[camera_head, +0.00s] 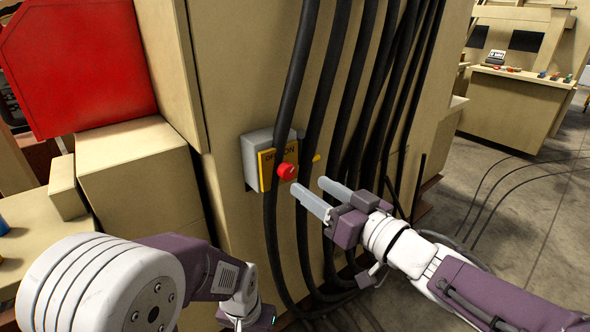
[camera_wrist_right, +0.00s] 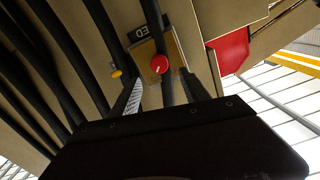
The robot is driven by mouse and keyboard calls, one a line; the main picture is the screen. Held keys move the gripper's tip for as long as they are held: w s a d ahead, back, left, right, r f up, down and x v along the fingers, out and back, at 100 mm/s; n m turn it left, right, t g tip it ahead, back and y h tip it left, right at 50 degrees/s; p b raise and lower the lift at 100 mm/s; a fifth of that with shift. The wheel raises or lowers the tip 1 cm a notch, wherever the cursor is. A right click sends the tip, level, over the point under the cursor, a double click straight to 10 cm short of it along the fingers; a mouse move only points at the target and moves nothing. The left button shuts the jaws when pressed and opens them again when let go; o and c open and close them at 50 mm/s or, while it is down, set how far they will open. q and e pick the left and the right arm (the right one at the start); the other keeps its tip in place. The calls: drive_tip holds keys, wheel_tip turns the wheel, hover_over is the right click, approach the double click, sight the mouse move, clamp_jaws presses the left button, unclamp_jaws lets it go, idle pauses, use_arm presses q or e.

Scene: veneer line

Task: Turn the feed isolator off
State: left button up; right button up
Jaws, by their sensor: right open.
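The feed isolator is a grey box (camera_head: 256,150) with a yellow plate (camera_head: 266,172) marked OFF and ON and a red knob (camera_head: 287,172). It is mounted on the beige cabinet. A black cable passes in front of the box. In the right wrist view the red knob (camera_wrist_right: 159,64) shows beyond the fingers, with the yellow plate (camera_wrist_right: 146,50) behind it. My right gripper (camera_head: 312,194) is open and empty, its fingertips a little right of and below the knob, apart from it. My left arm is at the lower left; its fingertips cannot be made out.
Several thick black cables (camera_head: 322,100) run down the beige cabinet (camera_head: 235,60) beside the box. A small yellow part (camera_head: 316,158) sits right of the knob. A red panel (camera_head: 75,65) stands at left. Open floor (camera_head: 520,220) lies at right, with thin cables on it.

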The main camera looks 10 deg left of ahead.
sight(290, 172)
drive_tip(key=b+x, duration=0.1)
drive_tip(key=x, duration=0.6)
drive_tip(key=shift+f, duration=0.15)
drive_tip(key=shift+w+a, duration=0.3)
drive_tip(key=shift+a, duration=0.1)
clamp_jaws()
